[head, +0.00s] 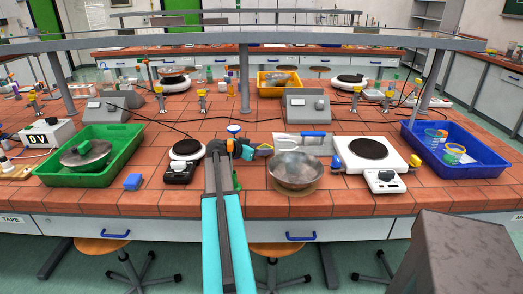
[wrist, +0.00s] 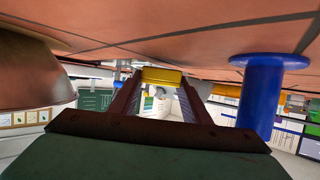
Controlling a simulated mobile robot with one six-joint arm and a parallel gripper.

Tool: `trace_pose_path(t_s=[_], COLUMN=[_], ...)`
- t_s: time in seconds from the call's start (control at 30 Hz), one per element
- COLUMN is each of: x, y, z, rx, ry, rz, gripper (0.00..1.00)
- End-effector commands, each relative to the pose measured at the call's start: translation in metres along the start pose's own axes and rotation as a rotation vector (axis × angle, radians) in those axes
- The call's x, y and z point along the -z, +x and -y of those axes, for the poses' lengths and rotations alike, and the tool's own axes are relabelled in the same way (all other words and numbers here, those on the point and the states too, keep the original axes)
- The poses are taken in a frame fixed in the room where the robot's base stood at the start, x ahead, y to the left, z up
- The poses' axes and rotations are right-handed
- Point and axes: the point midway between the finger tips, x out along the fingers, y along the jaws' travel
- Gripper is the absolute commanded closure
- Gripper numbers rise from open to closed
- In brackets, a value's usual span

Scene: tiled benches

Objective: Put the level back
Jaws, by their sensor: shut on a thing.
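My gripper (head: 250,151) reaches over the front bench, left of the metal bowl. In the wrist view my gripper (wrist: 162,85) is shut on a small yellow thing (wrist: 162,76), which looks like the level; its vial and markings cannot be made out. In the head view a bit of yellow (head: 265,147) shows at the fingertips, and my arm hides part of that area. The tiled bench top (wrist: 130,20) lies at the top of the wrist view, close to the held thing. I cannot tell whether they touch.
The metal bowl (head: 295,170) is right of my gripper. A blue-topped object (head: 233,129) stands behind it; a blue post-like thing (wrist: 262,95) is close in the wrist view. A green tray (head: 130,165) and blue tray (head: 408,140) flank hotplates. A grey rail (head: 330,43) crosses above.

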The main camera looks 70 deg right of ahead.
Motion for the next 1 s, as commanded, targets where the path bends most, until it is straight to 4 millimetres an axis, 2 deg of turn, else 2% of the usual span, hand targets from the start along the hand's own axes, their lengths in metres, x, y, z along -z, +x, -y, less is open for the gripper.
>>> trace_pose_path(t_s=[0.2,0.63,0.67,0.73,0.77,1.0], x=[-0.011,-0.014,-0.013,-0.013,-0.013,-0.013], y=[0.003,0.004,0.004,0.003,0.003,0.003], z=[0.000,0.000,0.000,0.000,0.000,0.000], rx=[0.001,0.001,0.001,0.001,0.001,0.000], ry=[0.000,0.000,0.000,0.000,0.000,0.000], rz=[0.001,0.000,0.000,0.000,0.000,0.000], gripper=[0.82,0.82,0.54,0.42,0.38,0.38])
